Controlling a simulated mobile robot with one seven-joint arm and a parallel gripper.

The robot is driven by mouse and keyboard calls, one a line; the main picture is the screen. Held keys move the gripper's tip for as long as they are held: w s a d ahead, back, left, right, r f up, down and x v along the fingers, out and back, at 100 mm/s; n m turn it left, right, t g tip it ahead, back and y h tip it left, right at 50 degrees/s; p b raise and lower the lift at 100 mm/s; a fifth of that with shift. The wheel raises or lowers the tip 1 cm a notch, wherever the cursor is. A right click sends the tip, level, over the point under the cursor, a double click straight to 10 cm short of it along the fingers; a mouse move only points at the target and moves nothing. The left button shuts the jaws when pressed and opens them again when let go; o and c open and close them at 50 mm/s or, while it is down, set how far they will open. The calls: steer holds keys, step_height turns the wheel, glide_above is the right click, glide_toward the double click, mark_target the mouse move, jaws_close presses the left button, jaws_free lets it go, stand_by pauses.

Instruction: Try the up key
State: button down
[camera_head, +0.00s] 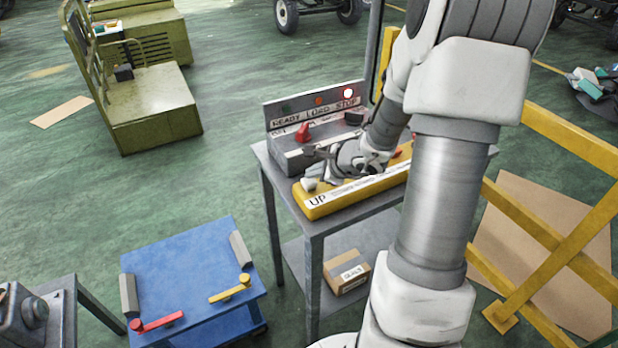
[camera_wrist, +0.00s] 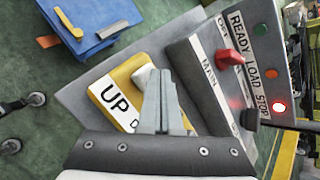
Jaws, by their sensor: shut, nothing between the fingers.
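A yellow control box (camera_head: 352,196) lies on a grey metal table, with a white label reading UP at its near left end. A pale key (camera_head: 309,184) stands on it by that label; the key (camera_wrist: 144,75) also shows in the wrist view. My gripper (camera_head: 312,153) is shut and empty, above the box and behind the key in the head view. In the wrist view my closed fingertips (camera_wrist: 161,72) appear just right of the key and overlap its edge. I cannot tell whether they touch it. The rest of the box is partly hidden by my gripper and arm.
A grey console (camera_head: 290,155) stands behind the box, with a red switch (camera_head: 303,132), a black knob (camera_head: 354,118) and lamps marked READY, LOAD, STOP; the STOP lamp (camera_head: 348,94) glows. A blue cart (camera_head: 190,270) is at left. A yellow railing (camera_head: 560,135) is at right.

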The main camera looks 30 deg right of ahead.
mark_target(313, 182)
steer(key=shift+r, duration=0.4)
steer(key=shift+r, duration=0.1)
steer(key=shift+r+p, duration=1.95)
steer(key=shift+r, duration=0.45)
